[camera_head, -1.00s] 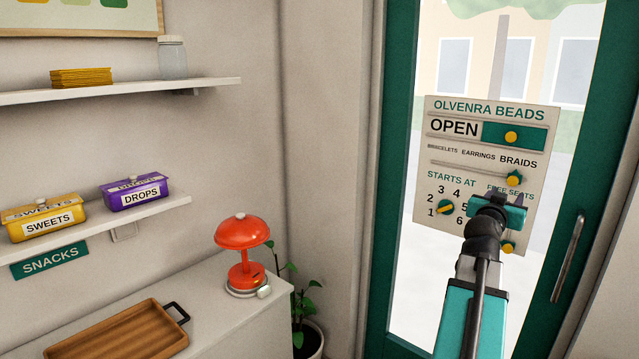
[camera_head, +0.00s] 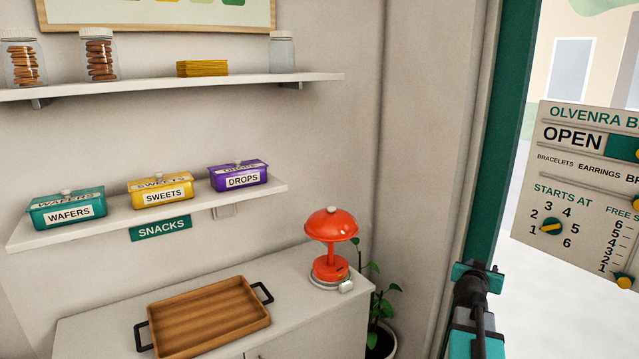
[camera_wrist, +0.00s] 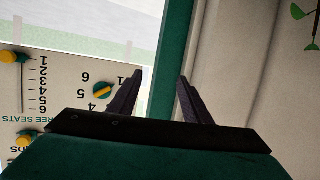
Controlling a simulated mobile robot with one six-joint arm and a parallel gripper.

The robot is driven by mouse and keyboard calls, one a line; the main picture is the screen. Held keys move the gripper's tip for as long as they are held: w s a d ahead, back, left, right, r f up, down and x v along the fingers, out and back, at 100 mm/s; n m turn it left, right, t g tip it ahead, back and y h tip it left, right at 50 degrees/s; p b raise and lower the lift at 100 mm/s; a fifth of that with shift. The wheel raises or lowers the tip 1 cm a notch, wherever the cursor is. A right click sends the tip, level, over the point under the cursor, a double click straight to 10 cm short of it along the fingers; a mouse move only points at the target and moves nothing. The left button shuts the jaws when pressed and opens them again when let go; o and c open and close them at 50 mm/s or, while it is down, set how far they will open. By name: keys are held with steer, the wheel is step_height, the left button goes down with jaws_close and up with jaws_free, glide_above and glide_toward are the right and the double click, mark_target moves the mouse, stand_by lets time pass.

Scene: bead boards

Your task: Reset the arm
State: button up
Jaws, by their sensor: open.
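My gripper (camera_head: 480,268) is at the lower right of the head view, in front of the green door frame and left of the sign board. In the wrist view my gripper (camera_wrist: 160,82) shows two dark fingers spread apart with nothing between them. The sign board (camera_head: 580,190) hangs on the door glass and reads OPEN, with yellow knobs and a STARTS AT dial (camera_head: 551,226). The board also shows upside down at the left of the wrist view (camera_wrist: 60,85). The fingers appear apart from the board. The board's right edge is cut off in the head view.
A red lamp (camera_head: 331,240) and a wooden tray (camera_head: 205,318) stand on the white counter (camera_head: 100,330). A potted plant (camera_head: 380,310) is beside the counter. Shelves above hold teal (camera_head: 67,210), yellow (camera_head: 160,191) and purple (camera_head: 238,176) boxes and jars.

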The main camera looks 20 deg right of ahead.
steer(key=w+a+f+n+g+y, duration=0.1)
steer(key=w+a+f+n+y, duration=0.15)
steer(key=a+f, duration=1.05)
steer(key=w+a+f+n+g+y, duration=0.1)
steer(key=w+a+f+y, duration=0.15)
steer(key=a+f, duration=1.1)
steer(key=s+a+f+n+g+y, duration=0.1)
steer(key=s+a+f, duration=0.25)
steer(key=f, duration=0.25)
steer(key=s+a+f+g+y, duration=0.1)
steer(key=s+a+f, duration=0.1)
steer(key=a+f, duration=0.4)
steer(key=s+a+f+n+g+y, duration=0.1)
steer(key=s+a+f+n+g, duration=0.15)
steer(key=s+a+f, duration=0.55)
steer(key=s+a+f+n+g+y, duration=0.1)
steer(key=s+a+f+g, duration=0.25)
steer(key=s+f, duration=0.5)
steer(key=s+a+n+g+y, duration=0.1)
steer(key=s+a+g, duration=0.1)
steer(key=s, duration=0.6)
steer(key=s+a+r+n+g+y, duration=0.1)
steer(key=s+a, duration=0.3)
steer(key=s, duration=0.4)
steer(key=shift+s+a+r+g+b, duration=0.15)
steer(key=shift+s+r+g+b, duration=0.15)
steer(key=shift+g, duration=0.5)
steer(key=shift+f, duration=0.1)
